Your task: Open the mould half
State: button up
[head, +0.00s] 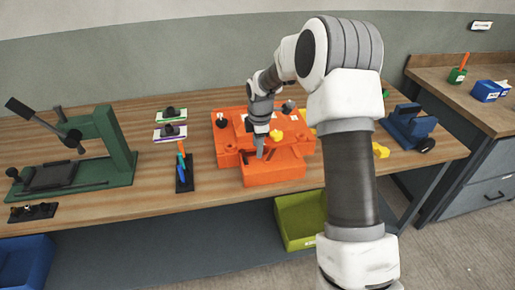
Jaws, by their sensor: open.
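The orange mould (232,158) sits near the middle of the wooden workbench. It has a raised upper part (295,127), a lower block toward the bench's front edge, dark knobs and a small yellow piece (277,135) on top. My gripper (260,154) points down over the front middle of the mould. It is open and appears empty. I cannot tell whether it touches the mould. My arm hides part of the mould's right side and the bench behind it. I cannot make out a gap between the mould's halves.
A green press (112,150) stands at the left. Left of the mould are a black holder with coloured tools (184,175) and two small dark-knobbed items (171,131). A blue vise-like device (410,125) stands at the right. A green bin (298,218) is below the bench.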

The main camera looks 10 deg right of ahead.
jog(key=shift+w+f, duration=0.15)
jog(key=shift+f, duration=0.55)
grip_shut()
dwell(1.0)
